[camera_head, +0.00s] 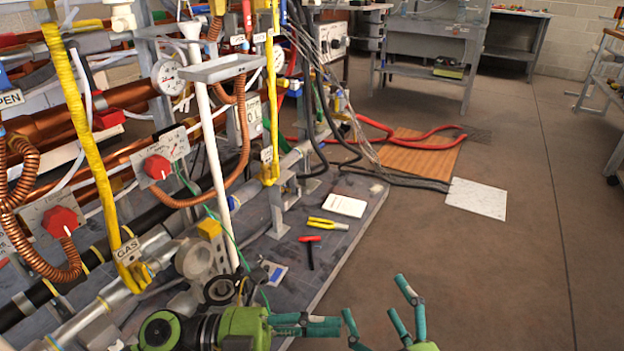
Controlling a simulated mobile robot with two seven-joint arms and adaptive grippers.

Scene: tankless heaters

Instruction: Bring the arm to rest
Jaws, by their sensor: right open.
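My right gripper (380,308) is at the bottom, right of the middle. Its teal fingers are spread and point up, with nothing between them. Its green palm is cut off by the bottom edge. My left gripper (315,325) is at the bottom, left of the right one, on a green and black arm coming in from the left. Its teal fingers point right and lie close together in this view, so I cannot tell how far apart they are. I see no object in either gripper.
A pipe panel with yellow gas pipes (90,150), red knobs (158,167) and gauges stands at left. Its grey base (335,240) holds yellow pliers (327,224), a red-handled tool (310,240) and a white booklet (344,206). The floor (480,270) at right is clear.

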